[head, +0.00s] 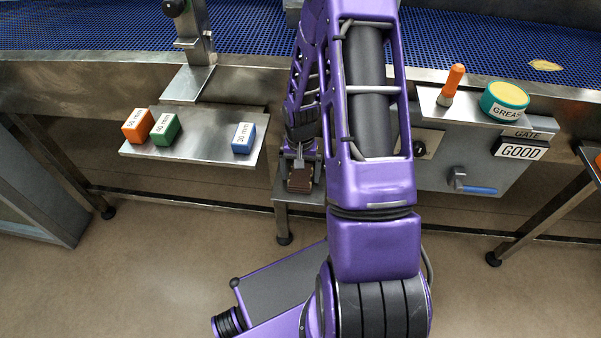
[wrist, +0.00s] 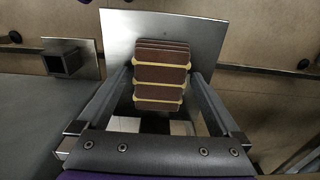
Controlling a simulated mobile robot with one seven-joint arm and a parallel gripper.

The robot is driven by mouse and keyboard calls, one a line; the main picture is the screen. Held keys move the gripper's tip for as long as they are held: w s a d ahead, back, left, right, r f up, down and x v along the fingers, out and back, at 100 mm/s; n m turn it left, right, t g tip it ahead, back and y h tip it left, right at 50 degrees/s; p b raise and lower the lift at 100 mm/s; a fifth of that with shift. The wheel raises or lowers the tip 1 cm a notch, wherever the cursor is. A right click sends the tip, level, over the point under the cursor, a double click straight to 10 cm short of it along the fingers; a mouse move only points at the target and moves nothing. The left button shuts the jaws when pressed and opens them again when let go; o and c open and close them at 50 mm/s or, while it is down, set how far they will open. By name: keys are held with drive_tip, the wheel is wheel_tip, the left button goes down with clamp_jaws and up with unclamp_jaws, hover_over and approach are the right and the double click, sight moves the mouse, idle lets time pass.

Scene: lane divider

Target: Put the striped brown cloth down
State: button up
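The striped brown cloth (wrist: 160,75) is a folded brown stack with pale yellow bands in the wrist view. My gripper (wrist: 161,72) has one finger along each side of it, and both fingertips appear to touch it, so the gripper looks shut on the cloth. In the head view the cloth (head: 300,180) shows small below my gripper (head: 299,164), over a small metal shelf (head: 284,195). The same shelf shows as a bare grey plate in the wrist view (wrist: 207,40). I cannot tell whether the cloth rests on it. My arm hides part of this area.
Left is a metal shelf (head: 196,148) with orange (head: 137,127), green (head: 166,130) and blue (head: 243,138) blocks. Right are an orange-handled tool (head: 452,85), a GREASE tin (head: 504,99), a GOOD sign (head: 520,151) and a blue-handled lever (head: 478,190). A blue conveyor (head: 250,28) runs behind.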

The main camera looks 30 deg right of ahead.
sight(300, 175)
wheel_tip(300, 175, up, 12)
drive_tip(key=p, duration=0.2)
drive_tip(key=shift+r, duration=0.2)
idle(0.6)
